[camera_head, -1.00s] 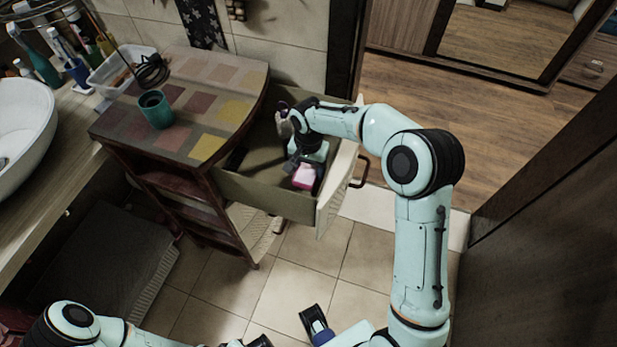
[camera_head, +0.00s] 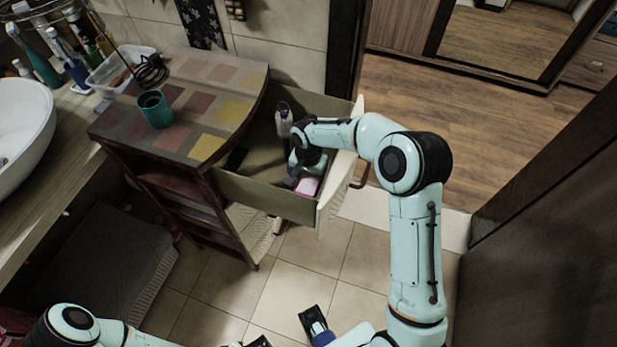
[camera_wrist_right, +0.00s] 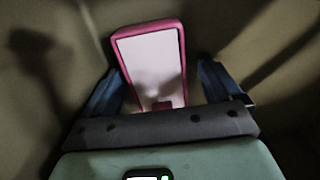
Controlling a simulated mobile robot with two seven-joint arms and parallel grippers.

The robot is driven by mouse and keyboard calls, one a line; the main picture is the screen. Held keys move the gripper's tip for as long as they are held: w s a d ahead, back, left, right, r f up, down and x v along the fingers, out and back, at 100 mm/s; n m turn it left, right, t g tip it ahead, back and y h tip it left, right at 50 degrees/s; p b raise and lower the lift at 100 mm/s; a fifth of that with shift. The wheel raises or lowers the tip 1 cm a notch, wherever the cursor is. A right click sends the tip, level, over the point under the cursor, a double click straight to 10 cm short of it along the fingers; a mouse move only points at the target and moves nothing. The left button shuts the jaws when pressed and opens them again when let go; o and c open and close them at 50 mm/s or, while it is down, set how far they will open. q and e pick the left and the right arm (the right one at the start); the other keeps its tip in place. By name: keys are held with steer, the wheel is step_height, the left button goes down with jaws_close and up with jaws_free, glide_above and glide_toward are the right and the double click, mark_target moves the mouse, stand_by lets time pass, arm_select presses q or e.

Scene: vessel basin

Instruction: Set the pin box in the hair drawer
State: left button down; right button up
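The pin box (camera_head: 307,187) is small, pink-rimmed and pale-topped. It is inside the open hair drawer (camera_head: 262,190), near the front panel. In the right wrist view the pin box (camera_wrist_right: 150,65) lies between the two spread fingers of my right gripper (camera_wrist_right: 162,88), with gaps visible on both sides. In the head view my right gripper (camera_head: 300,180) is low in the drawer at the box, partly hidden by its own wrist. My left gripper (camera_head: 286,331) is at the bottom edge, partly cut off, its fingers apart and empty over the floor.
A pale bottle with a dark cap (camera_head: 284,120) stands at the drawer's back, and a dark item (camera_head: 237,158) lies at its left. A teal cup (camera_head: 155,108) stands on the cabinet top (camera_head: 195,80). The tiled floor in front is clear.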

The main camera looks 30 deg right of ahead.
mark_target(309, 180)
step_height(309, 180, up, 12)
steer(key=p, duration=0.1)
steer(key=shift+r, duration=0.2)
stand_by(0.4)
stand_by(0.4)
